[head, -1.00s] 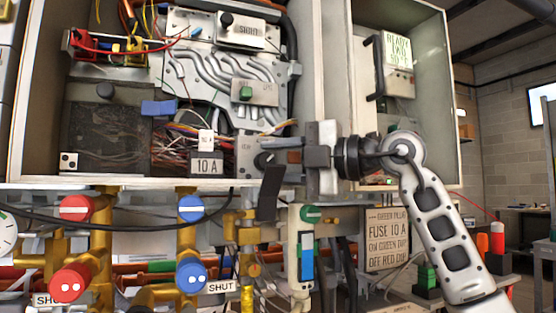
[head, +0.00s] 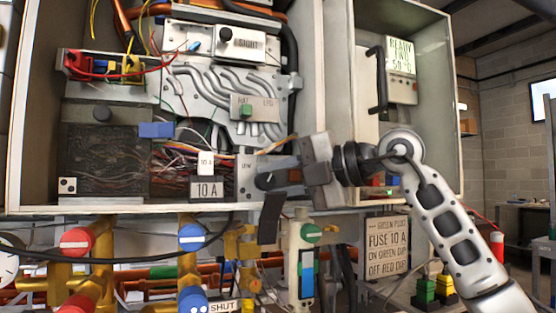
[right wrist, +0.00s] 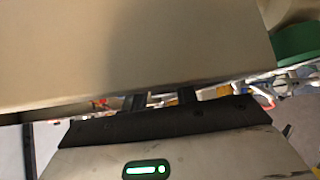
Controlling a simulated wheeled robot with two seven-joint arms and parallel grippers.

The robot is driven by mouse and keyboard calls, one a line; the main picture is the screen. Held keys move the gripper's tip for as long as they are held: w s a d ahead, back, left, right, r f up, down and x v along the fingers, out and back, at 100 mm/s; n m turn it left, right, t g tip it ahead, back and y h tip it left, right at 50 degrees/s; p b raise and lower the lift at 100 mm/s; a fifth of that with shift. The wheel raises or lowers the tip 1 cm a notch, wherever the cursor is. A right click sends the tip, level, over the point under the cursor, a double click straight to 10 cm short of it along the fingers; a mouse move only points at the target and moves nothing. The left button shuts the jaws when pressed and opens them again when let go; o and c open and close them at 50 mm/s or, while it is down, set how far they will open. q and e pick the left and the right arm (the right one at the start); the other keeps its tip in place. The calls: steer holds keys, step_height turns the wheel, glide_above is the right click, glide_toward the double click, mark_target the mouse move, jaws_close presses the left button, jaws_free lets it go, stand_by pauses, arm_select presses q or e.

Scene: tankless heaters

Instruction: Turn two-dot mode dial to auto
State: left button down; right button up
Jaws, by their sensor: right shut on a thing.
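The two-dot tag (head: 68,186) is at the lower left inside the open grey cabinet. A black dial (head: 264,181) sits on a small grey plate (head: 246,166) at the cabinet's lower right. The plate's lettering is partly hidden and too small to read surely. My right gripper (head: 278,178) comes from the right, tilted, with its fingers shut on the dial and covering part of it. In the right wrist view, the dark fingers (right wrist: 160,101) reach behind a broad beige surface that hides their tips. My left gripper is out of view.
A 10 A block (head: 207,189) and coloured wires lie just left of the dial. A dark flap (head: 270,218) hangs below it. Red and blue valve knobs (head: 190,237) stand beneath the cabinet. A second cabinet (head: 425,130) with a black handle is at the right.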

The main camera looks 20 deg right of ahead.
steer(key=shift+r+n+h+p, duration=0.5)
steer(key=shift+r+h+p, duration=0.1)
steer(key=shift+p, duration=0.65)
steer(key=n+g+h+p, duration=0.1)
steer(key=p, duration=0.1)
steer(key=shift+a+h+p, duration=0.1)
steer(key=shift+h+p, duration=0.2)
steer(key=shift+p, duration=0.1)
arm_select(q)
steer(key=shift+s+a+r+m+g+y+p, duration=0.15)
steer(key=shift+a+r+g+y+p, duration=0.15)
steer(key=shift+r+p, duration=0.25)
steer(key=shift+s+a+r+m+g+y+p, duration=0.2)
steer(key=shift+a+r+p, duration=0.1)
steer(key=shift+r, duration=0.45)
arm_select(e)
steer(key=shift+a+f+n+h, duration=0.1)
steer(key=shift+n+h, duration=0.4)
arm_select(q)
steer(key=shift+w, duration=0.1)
arm_select(e)
steer(key=shift+f, duration=0.1)
steer(key=o, duration=0.7)
